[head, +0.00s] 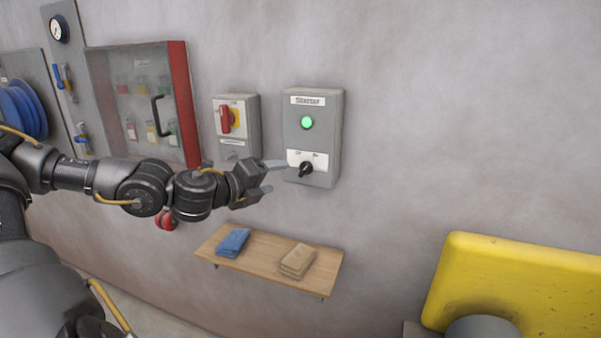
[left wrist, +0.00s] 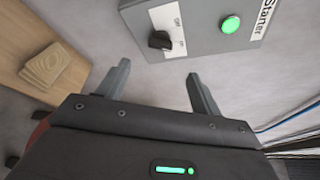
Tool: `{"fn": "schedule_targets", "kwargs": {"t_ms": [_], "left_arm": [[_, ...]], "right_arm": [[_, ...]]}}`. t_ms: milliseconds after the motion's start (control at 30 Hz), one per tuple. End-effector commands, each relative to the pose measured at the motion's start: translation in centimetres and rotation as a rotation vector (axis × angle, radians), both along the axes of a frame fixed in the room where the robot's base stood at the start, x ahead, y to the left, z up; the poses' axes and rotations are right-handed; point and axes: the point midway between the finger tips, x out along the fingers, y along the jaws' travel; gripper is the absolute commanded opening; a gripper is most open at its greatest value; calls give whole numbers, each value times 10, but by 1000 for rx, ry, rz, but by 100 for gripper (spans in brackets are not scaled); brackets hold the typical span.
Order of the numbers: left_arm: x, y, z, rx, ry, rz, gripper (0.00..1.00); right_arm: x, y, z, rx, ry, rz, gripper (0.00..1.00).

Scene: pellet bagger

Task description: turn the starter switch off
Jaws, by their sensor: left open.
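The grey starter box (head: 325,140) is on the wall in the head view, with a "Starter" label and a lit green lamp (head: 306,122). Its black rotary switch (head: 306,169) sits on a white plate low on the box. The switch also shows in the left wrist view (left wrist: 160,40), beside the green lamp (left wrist: 231,24). My left gripper (head: 276,177) is open and empty, just left of the switch and apart from it. In the left wrist view its two fingers (left wrist: 158,82) are spread below the switch. My right gripper is not in view.
A grey box with a red and yellow switch (head: 228,119) hangs left of the starter box. A wooden shelf (head: 262,266) with blue and tan folded cloths is below. A red-edged glass cabinet (head: 178,60) is left. A yellow object (head: 500,275) stands lower right.

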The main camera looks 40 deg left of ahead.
Motion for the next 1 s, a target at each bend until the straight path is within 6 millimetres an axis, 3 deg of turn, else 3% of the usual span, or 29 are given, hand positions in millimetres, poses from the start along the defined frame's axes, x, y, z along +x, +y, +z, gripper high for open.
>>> {"fn": "schedule_targets", "kwargs": {"t_ms": [667,1000], "left_arm": [[53,-1,-6,-12,-2,1,65],[91,0,-15,-8,-2,3,65]], "right_arm": [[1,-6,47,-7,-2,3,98],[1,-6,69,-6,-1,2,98]]}}
